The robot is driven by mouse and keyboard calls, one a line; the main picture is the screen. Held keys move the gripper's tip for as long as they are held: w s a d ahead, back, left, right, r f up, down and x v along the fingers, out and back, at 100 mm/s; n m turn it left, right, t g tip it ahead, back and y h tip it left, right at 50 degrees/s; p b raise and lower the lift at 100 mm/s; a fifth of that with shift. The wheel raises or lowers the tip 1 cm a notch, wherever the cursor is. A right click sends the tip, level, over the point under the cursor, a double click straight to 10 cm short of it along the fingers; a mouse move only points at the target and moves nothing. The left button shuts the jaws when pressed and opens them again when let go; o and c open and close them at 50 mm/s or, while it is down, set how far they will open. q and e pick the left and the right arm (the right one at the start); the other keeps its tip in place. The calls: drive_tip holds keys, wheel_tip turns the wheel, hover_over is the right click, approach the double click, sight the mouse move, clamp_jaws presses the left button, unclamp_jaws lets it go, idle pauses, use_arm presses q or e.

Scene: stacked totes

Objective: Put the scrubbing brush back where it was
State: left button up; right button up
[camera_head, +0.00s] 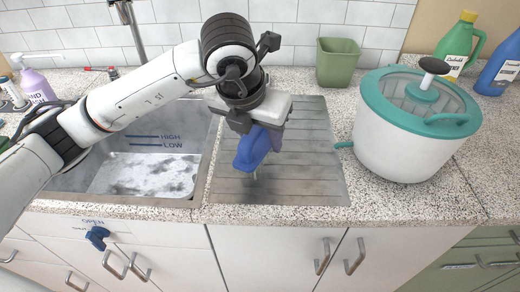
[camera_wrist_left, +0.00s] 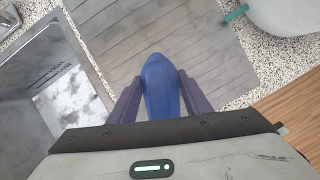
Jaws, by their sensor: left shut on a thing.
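My left gripper (camera_head: 262,138) is shut on the blue scrubbing brush (camera_head: 248,151), over the grey ribbed drainboard (camera_head: 310,170). In the left wrist view the brush (camera_wrist_left: 160,88) sits between the two dark purple fingers (camera_wrist_left: 160,100), its rounded tip pointing away from the palm. The brush looks held above the drainboard, near its left side; I cannot tell the exact gap. The fingers hide part of the brush's sides. My right gripper is not in view.
A sink (camera_head: 150,175) with HIGH and LOW marks lies left of the drainboard. A white tub with teal lid (camera_head: 400,135) stands to the right. A green square pot (camera_head: 338,62) is behind. Bottles (camera_head: 462,45) stand back right, and a purple pump bottle (camera_head: 38,86) far left.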

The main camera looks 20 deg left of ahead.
sight(261, 151)
use_arm(q)
drive_tip(key=shift+f, duration=1.9)
drive_tip(key=o, duration=1)
drive_tip(key=shift+o, duration=0.2)
drive_tip(key=v, duration=1.2)
